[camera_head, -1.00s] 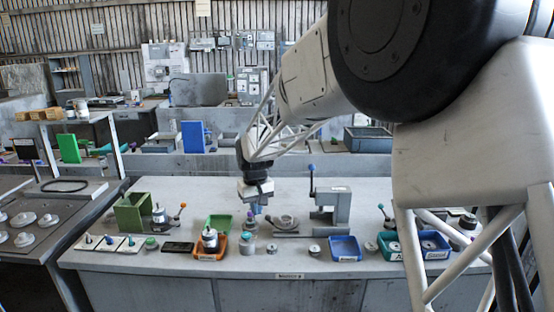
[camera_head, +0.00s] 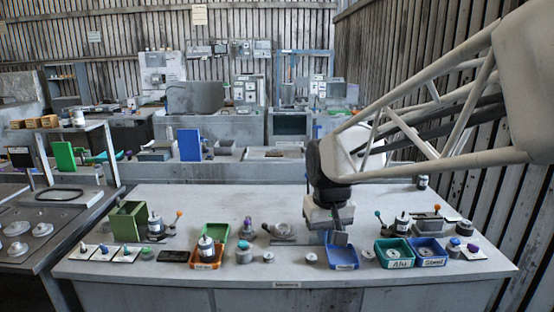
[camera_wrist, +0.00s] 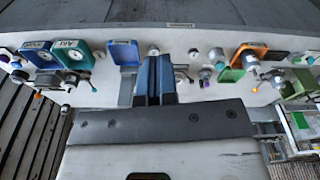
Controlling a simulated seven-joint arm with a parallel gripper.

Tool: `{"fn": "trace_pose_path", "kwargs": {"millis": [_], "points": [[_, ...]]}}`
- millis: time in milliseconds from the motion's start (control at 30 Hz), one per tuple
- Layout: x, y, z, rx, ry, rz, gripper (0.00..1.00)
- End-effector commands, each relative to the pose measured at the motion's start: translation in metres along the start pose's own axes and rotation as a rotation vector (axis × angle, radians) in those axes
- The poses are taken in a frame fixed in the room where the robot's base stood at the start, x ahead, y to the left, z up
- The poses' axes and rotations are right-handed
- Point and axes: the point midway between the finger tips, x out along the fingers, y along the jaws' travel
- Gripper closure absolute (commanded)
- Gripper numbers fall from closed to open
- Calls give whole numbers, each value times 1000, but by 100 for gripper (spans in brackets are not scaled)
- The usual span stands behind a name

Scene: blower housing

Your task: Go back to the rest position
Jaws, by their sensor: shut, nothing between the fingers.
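My gripper (camera_head: 338,238) hangs fingers-down over the workbench (camera_head: 240,206), in front of the press and just behind a blue tray (camera_head: 343,258) in the head view. In the wrist view its two fingers (camera_wrist: 154,78) lie side by side, shut and empty. The height of the fingertips above the bench is hard to judge. The gripper hides part of the press behind it.
Left of the gripper stand an orange tray (camera_head: 207,258) with a motor-like part, a green tray (camera_head: 216,232) and a green box (camera_head: 129,221). To the right are a teal tray (camera_head: 394,254) and a blue tray (camera_head: 427,252), both labelled. The bench's rear middle is clear.

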Motion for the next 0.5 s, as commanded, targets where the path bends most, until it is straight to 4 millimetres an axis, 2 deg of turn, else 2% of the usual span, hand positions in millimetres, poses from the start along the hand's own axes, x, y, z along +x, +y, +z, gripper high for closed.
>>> {"fn": "trace_pose_path", "kwargs": {"millis": [33, 233, 500], "points": [[-4, 5, 14, 14, 7, 2, 100], [-11, 18, 68, 67, 30, 10, 100], [-12, 30, 141, 139, 60, 21, 100]]}}
